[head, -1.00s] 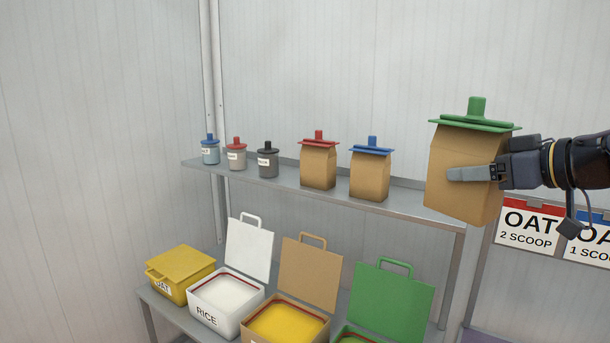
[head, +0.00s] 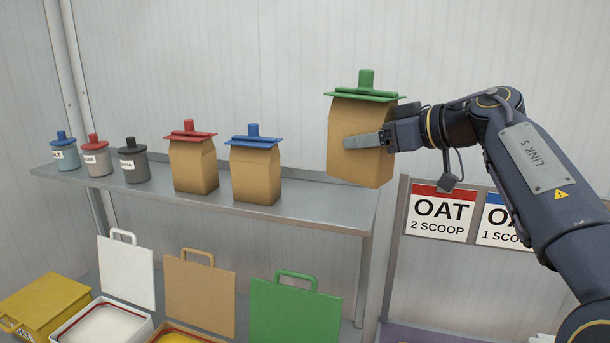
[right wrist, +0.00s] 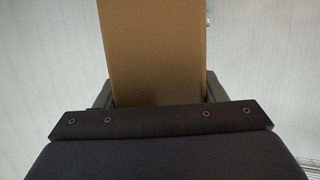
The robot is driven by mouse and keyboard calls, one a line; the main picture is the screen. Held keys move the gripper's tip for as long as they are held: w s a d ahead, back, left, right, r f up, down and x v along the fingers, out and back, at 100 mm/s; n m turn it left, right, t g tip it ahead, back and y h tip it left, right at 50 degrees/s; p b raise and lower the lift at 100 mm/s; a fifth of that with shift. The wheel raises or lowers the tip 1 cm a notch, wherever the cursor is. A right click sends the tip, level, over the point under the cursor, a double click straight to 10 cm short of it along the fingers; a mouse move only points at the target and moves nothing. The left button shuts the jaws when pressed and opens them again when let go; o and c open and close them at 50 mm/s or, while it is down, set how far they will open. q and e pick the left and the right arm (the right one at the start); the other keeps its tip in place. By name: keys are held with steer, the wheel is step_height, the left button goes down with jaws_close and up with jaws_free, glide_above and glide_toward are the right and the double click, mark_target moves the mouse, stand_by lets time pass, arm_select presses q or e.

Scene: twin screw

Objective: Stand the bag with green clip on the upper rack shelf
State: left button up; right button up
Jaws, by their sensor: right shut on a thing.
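The brown paper bag with green clip (head: 352,166) is upright, held above the right end of the upper rack shelf (head: 310,205). My right gripper (head: 365,140) is shut on it from the right, with one finger showing across its front face. In the right wrist view the bag (right wrist: 155,50) fills the space between the fingers. Whether the bag's base touches the shelf is hard to tell; it appears to hang slightly above it. My left gripper is not in view.
On the shelf stand a blue-clip bag (head: 256,175), a red-clip bag (head: 193,165) and small jars, the nearest dark (head: 133,160). Shelf right of the blue-clip bag is free. Below are open bins with a green lid (head: 295,312). Signs (head: 440,213) hang at right.

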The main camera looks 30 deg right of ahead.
steer(key=shift+w+d+f+p, duration=0.1)
steer(key=shift+w+d+f, duration=0.35)
steer(key=shift+w+f, duration=1.65)
steer(key=shift+w+d+f+p, duration=0.1)
steer(key=shift+w+d+f, duration=0.3)
steer(key=shift+w+f, duration=1.7)
steer(key=shift+w+d+f+p, duration=0.1)
steer(key=shift+w+d+f, duration=0.35)
steer(key=shift+w+f, duration=1.65)
steer(key=shift+f, duration=0.1)
steer(key=o, duration=1.1)
steer(key=shift+f, duration=0.1)
